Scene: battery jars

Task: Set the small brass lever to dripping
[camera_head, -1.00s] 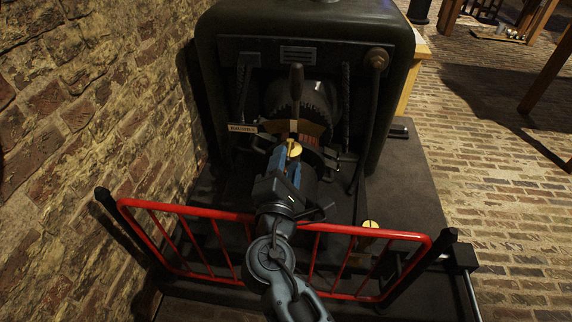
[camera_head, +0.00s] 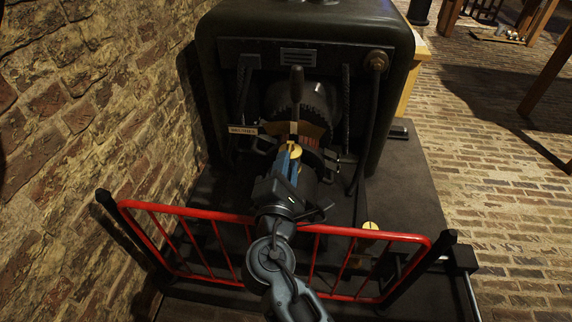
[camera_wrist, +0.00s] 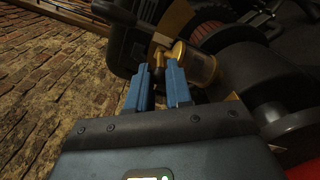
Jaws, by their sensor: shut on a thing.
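A glass oiler with brass fittings (camera_wrist: 203,66) shows just beyond my fingertips in the wrist view. Its round brass top (camera_head: 295,152) shows in the head view, in front of the dark machine. My gripper (camera_head: 288,167) is at this oiler, with its blue fingers on either side of a small brass part (camera_wrist: 160,66). It is shut on that part, which I take to be the small brass lever. The fingers hide much of the lever, and I cannot read its setting.
A red railing (camera_head: 190,211) stands in front of the machine (camera_head: 300,18), with my arm reaching over it. An upright handle (camera_head: 297,80) and a small label plate (camera_head: 243,130) are close to the gripper. Another brass-topped part (camera_head: 370,226) is near the railing. A brick wall (camera_head: 90,110) is at left.

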